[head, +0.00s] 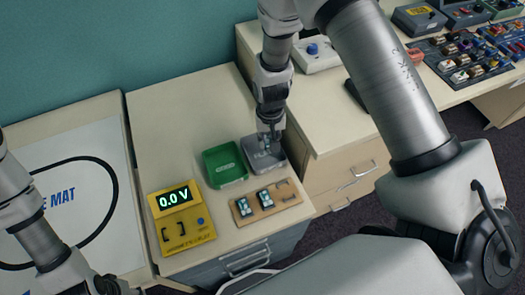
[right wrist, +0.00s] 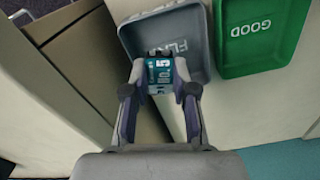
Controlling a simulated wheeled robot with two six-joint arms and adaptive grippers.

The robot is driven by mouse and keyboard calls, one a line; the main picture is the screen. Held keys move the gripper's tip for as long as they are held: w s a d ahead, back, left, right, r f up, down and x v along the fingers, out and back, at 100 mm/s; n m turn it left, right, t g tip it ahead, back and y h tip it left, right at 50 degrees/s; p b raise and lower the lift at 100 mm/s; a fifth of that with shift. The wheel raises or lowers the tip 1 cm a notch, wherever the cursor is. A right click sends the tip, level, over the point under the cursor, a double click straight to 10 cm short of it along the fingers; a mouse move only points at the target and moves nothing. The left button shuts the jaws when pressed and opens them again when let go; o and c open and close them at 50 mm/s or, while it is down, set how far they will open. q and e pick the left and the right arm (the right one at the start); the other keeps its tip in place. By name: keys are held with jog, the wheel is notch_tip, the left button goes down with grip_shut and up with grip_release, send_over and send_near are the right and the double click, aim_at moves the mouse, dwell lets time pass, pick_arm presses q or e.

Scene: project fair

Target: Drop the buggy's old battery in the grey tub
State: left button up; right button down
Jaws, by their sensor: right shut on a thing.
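The grey tub (head: 266,160) stands on the cabinet top, right of the green tub. It also shows in the right wrist view (right wrist: 194,22), its lettering partly covered. My right gripper (head: 269,137) points down over the grey tub. In the right wrist view my right gripper (right wrist: 161,92) is shut on a teal and white battery (right wrist: 160,71), which overlaps the tub's near rim in the picture. I cannot tell whether the battery touches the tub. My left gripper (head: 105,286) is only partly in view at the bottom left, its jaws unclear. No buggy is visible.
The green tub (head: 223,164), marked GOOD, is close beside the grey one. A wooden holder (head: 284,196) with two batteries and a yellow meter (head: 182,216) reading 0.0 V stand in front. A track mat (head: 70,190) lies left.

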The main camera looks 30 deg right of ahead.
jog(key=f, duration=0.1)
jog(key=f+b, duration=0.1)
jog(key=f, duration=0.1)
jog(key=f+b, duration=0.1)
jog(key=shift+w+f, duration=0.2)
jog(key=shift+w, duration=0.15)
jog(key=shift+s+r, duration=0.15)
jog(key=shift+s, duration=0.05)
jog(key=c, duration=0.8)
grip_release()
jog(key=shift+w, duration=0.1)
jog(key=shift+c, duration=0.2)
pick_arm(q)
jog(key=f, duration=0.3)
jog(key=shift+w+f, duration=0.2)
jog(key=shift+f, duration=0.15)
pick_arm(e)
notch_tip(320, 180, up, 12)
